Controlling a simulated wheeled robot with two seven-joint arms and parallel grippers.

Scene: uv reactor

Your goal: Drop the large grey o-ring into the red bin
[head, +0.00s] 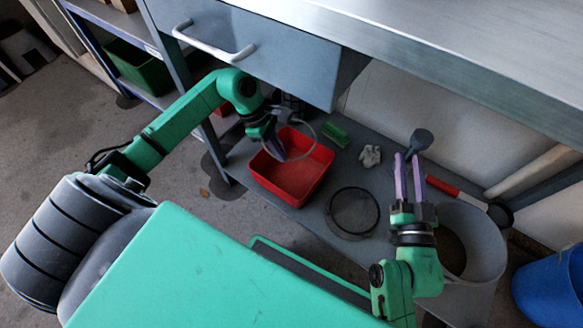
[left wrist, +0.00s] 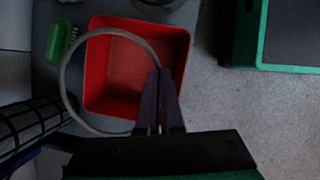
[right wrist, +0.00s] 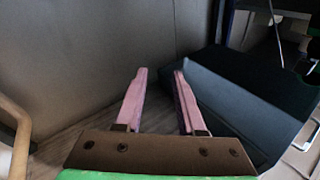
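The large grey o-ring (head: 315,138) is a thin hoop held by my left gripper (head: 280,152). In the left wrist view the o-ring (left wrist: 62,82) passes to the purple fingers (left wrist: 161,76), which are close together on its right side. The red bin (head: 318,160) is an open, shallow box on the lower shelf. The left fingers and part of the hoop are over the bin; in the left wrist view the hoop extends past the left wall of the bin (left wrist: 184,60). My right gripper (head: 407,158) is open and empty, also in the right wrist view (right wrist: 161,74).
On the shelf are a green brush (head: 336,134), a pale crumpled item (head: 370,156), a dark-rimmed round sieve (head: 353,212) and a large grey bucket (head: 482,235). A drawer handle (head: 213,45) and metal worktop (head: 440,40) overhang. A blue bin (head: 550,285) stands at right.

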